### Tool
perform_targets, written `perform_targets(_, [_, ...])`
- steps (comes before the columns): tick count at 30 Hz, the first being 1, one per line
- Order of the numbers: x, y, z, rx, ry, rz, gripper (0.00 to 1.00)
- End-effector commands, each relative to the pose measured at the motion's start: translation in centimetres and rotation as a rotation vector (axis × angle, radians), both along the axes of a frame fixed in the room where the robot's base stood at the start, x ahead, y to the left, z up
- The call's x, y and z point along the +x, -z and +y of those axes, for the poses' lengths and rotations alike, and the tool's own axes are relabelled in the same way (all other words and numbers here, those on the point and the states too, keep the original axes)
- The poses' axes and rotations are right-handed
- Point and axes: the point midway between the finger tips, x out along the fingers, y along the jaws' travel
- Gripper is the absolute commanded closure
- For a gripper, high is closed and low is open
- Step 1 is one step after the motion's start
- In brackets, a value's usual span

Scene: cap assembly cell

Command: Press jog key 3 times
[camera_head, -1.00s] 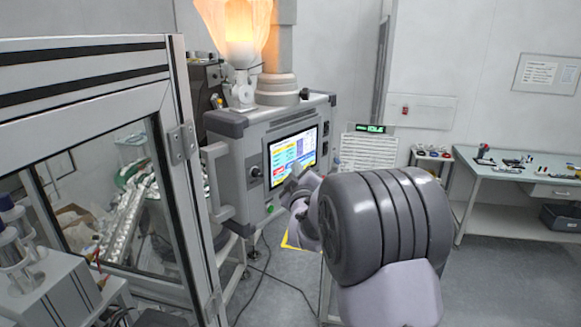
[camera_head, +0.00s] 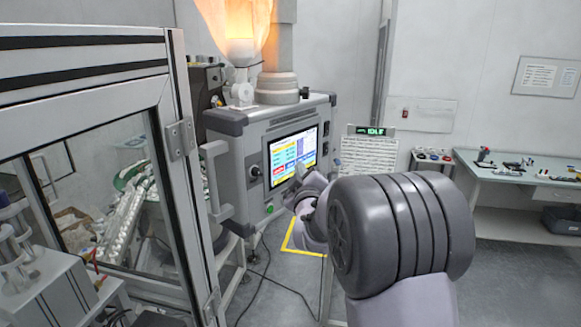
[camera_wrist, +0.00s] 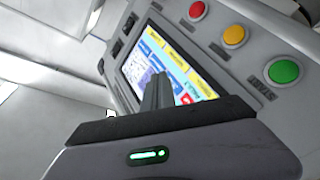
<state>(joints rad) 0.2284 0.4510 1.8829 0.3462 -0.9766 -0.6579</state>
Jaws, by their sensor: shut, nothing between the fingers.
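The control panel screen (camera_head: 292,152) is lit, with blue, yellow and red fields. It also shows tilted in the wrist view (camera_wrist: 181,76). The jog key cannot be made out by its label in either view. My gripper (camera_head: 300,167) is shut and empty, with its fingertips in front of the screen's lower right part. In the wrist view my gripper (camera_wrist: 160,80) covers part of the screen. Whether the tips touch the screen cannot be told.
Red (camera_wrist: 196,9), yellow (camera_wrist: 233,35) and green (camera_wrist: 283,71) buttons sit on the panel beside the screen. A glass-doored frame (camera_head: 85,75) stands at left. A workbench (camera_head: 500,172) with small items stands at right. Yellow floor tape (camera_head: 291,243) lies below the panel.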

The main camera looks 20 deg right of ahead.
Motion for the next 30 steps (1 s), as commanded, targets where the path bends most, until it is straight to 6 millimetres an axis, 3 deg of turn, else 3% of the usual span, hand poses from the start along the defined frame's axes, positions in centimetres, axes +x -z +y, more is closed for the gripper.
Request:
perform_targets(16, [-4.1, 0.2, -2.3, 0.0, 0.001, -0.001, 1.0])
perform_targets(30, [-4.4, 0.0, -2.4, 0.0, 0.0, 0.0, 1.0])
